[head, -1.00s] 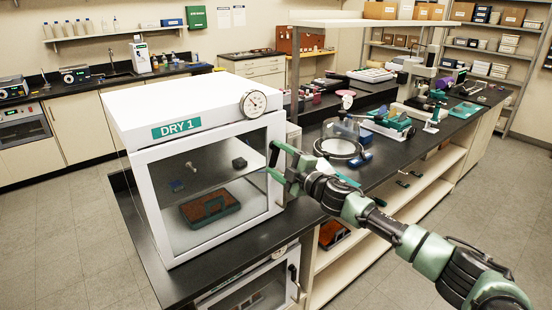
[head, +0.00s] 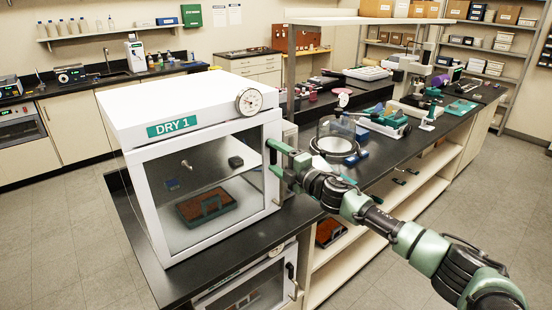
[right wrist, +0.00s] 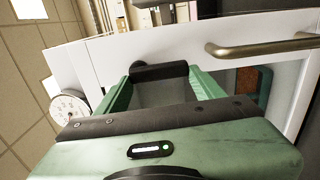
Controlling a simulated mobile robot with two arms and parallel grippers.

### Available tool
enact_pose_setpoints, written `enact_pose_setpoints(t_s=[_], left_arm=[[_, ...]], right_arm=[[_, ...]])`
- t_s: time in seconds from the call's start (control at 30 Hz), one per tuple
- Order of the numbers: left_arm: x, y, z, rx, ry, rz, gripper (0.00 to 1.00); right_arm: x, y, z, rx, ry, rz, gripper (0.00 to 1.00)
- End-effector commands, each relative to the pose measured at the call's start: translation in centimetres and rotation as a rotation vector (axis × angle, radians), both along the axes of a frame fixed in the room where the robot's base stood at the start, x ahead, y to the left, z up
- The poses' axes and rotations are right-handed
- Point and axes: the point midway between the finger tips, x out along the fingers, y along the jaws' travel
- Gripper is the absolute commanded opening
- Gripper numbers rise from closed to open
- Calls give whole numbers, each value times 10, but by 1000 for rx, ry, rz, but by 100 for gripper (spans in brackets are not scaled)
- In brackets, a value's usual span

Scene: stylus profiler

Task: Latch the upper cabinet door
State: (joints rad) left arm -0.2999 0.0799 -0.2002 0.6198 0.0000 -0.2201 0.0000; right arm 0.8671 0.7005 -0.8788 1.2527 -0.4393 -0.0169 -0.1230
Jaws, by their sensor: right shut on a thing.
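The upper cabinet (head: 180,98), a white box labelled DRY 1, stands on the black bench. Its glass-fronted door (head: 150,222) looks closed against the body, though a small gap cannot be ruled out. My green right gripper (head: 272,157) is at the door's right edge. In the right wrist view, my right gripper (right wrist: 158,78) is shut on a short dark piece, apparently the door's latch handle (right wrist: 158,72). The gripper hides most of the latch in the head view. A metal bar handle (right wrist: 262,46) shows beside the gripper in the wrist view. My left gripper is not in view.
A round dial gauge (head: 249,101) sits on the cabinet's upper right front. A lower cabinet (head: 245,292) with its own dark handle (head: 290,271) is below the bench top. A glass dome (head: 336,136) and tools stand on the bench to the right. The floor in front is clear.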

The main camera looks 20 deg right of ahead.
Motion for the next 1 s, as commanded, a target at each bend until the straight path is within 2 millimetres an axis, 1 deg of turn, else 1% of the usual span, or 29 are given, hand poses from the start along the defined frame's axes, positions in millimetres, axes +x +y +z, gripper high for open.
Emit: enact_pose_setpoints(t_s=[0.13, 0.17, 0.2, 0.23, 0.53, 0.63, 0.77, 1.0], left_arm=[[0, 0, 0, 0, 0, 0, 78], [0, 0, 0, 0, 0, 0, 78], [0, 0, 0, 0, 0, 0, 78], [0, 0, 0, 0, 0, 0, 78], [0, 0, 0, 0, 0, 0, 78], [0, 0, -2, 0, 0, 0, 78], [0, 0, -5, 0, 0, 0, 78], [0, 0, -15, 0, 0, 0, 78]], right_arm=[[0, 0, -1, -7, -1, 1, 28], [0, 0, -1, -7, -1, 0, 76], [0, 0, -1, -7, -1, 0, 88], [0, 0, -1, -6, 0, 0, 90], [-1, -1, -1, -3, 0, -1, 90], [-5, -3, -1, -3, 0, -1, 90], [-21, -9, -3, -4, 1, 0, 90], [-56, -21, -4, -6, 1, -1, 90]])
